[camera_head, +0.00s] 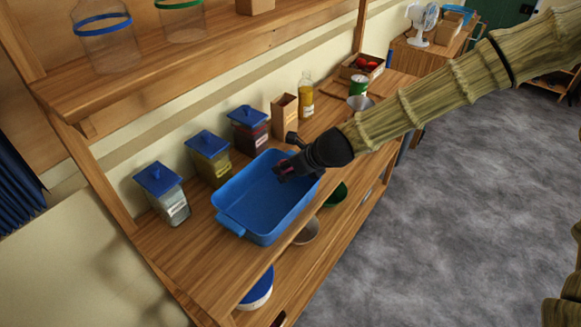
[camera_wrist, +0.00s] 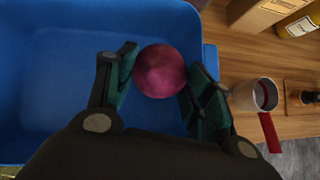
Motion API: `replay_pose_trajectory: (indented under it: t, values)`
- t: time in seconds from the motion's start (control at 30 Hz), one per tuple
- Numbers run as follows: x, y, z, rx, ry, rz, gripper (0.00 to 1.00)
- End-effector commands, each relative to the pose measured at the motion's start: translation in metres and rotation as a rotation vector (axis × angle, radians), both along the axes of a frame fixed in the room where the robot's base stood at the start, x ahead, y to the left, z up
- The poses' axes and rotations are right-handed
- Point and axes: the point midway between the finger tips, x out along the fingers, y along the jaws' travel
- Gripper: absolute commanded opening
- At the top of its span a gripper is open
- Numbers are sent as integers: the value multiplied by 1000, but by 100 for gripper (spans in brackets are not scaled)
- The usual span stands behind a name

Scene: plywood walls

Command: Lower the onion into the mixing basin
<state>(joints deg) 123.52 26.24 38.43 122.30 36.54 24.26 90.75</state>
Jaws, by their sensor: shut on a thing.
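The mixing basin (camera_head: 262,203) is a blue rectangular tub with handles, standing on the wooden counter. It fills the left of the wrist view (camera_wrist: 55,70). The onion (camera_wrist: 160,71) is round and purple-red, held between the two fingers of my gripper (camera_wrist: 158,85). In the head view my gripper (camera_head: 282,170) is over the far right part of the basin, with only a sliver of the onion showing. The onion appears over the basin's inside, near one wall; whether it touches the floor of the basin I cannot tell.
Lidded containers (camera_head: 210,158) stand along the wall behind the basin. A wooden box (camera_head: 285,117) and a yellow bottle (camera_head: 306,98) stand past it. A metal cup with a red handle (camera_wrist: 254,95) is right of the basin in the wrist view.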

Motion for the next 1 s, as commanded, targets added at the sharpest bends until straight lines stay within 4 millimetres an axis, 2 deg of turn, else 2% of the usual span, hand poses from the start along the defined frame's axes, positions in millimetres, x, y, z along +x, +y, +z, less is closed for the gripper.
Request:
replay_pose_trajectory:
  t: [1.0]
  values:
    - [0,0,-12,1,-1,0,26]
